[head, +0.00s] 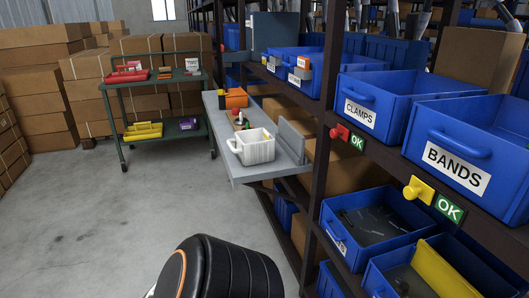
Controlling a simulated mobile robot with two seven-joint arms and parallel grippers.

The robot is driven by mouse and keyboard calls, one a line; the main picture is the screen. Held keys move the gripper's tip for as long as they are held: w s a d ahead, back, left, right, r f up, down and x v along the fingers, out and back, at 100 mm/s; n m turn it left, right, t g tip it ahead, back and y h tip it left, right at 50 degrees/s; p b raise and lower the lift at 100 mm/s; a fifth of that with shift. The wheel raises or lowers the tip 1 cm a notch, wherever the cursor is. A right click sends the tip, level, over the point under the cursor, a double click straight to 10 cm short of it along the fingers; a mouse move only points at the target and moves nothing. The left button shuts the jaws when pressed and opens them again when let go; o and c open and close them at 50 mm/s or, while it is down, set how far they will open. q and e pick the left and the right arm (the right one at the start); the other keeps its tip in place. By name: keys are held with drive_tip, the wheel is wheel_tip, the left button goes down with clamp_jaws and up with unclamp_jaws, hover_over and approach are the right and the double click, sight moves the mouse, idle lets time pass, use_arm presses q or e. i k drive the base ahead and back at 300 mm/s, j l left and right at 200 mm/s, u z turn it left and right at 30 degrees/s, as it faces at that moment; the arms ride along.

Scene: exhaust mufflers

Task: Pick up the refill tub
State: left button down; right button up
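A white tub (257,147), which looks like the refill tub, stands upright on a grey shelf ledge (270,171) near its front end. It has ribbed sides and an open top, and a loop like a handle shows at its left side. I cannot make out what is inside it. Neither of my grippers shows in the head view. A dark rounded part with an orange ring, likely one of my arm links, shows at the bottom, well apart from the tub.
An orange box (236,98) and small items sit behind the tub. A green cart (165,110) stands behind left. Blue bins labelled CLAMPS (372,90) and BANDS (480,125) fill the right rack. Cartons (40,90) line the left. The floor at left front is clear.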

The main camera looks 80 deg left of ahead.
sight(252, 147)
drive_tip(key=i+l+u, duration=0.1)
drive_tip(key=u, duration=0.85)
drive_tip(key=l+u, duration=0.1)
drive_tip(key=u, duration=1.6)
